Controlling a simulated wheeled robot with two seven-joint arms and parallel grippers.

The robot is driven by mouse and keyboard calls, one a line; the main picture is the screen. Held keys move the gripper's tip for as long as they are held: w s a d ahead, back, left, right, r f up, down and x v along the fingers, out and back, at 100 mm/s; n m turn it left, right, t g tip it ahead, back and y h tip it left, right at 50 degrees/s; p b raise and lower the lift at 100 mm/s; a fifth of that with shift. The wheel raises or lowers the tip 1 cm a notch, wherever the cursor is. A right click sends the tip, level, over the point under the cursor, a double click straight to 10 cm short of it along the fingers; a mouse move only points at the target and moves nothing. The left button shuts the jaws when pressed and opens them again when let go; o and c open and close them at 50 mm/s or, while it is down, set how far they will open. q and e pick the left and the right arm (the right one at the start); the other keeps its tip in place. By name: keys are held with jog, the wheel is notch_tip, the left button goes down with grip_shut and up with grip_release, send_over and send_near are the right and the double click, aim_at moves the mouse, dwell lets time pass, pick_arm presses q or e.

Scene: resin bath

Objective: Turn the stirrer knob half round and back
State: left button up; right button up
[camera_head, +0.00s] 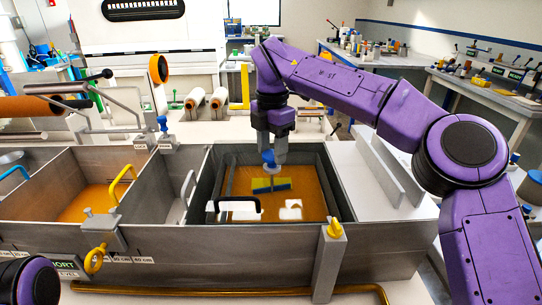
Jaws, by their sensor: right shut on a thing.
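The stirrer knob (268,159) is blue and sits above the resin bath (325,175), a dark-walled metal tank of amber liquid. My purple right arm comes in from the right and reaches down over the bath. Its gripper (276,155) is shut on the knob, and its fingers hide part of it. Below, the yellow and blue stirrer paddle (271,185) shows at the liquid. The knob's turn angle cannot be told. Part of my left arm shows at the bottom left corner, and its gripper is out of view.
Left of the bath is another amber compartment (85,203) with a yellow handle (122,183). A yellow-topped post (335,228) stands at the bath's front right corner. Upright metal plates (385,168) stand to the right. White rolls (194,98) lie behind.

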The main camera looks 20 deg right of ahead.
aim_at(272, 153)
jog(key=shift+f+m+b, duration=0.25)
jog(key=shift+m+b, duration=0.4)
jog(key=shift+m, duration=0.35)
jog(key=o, duration=1)
jog(key=shift+r, duration=0.1)
notch_tip(272, 153, up, 11)
jog(key=p, duration=0.4)
jog(key=shift+w+f, duration=0.1)
jog(key=shift+f, duration=0.1)
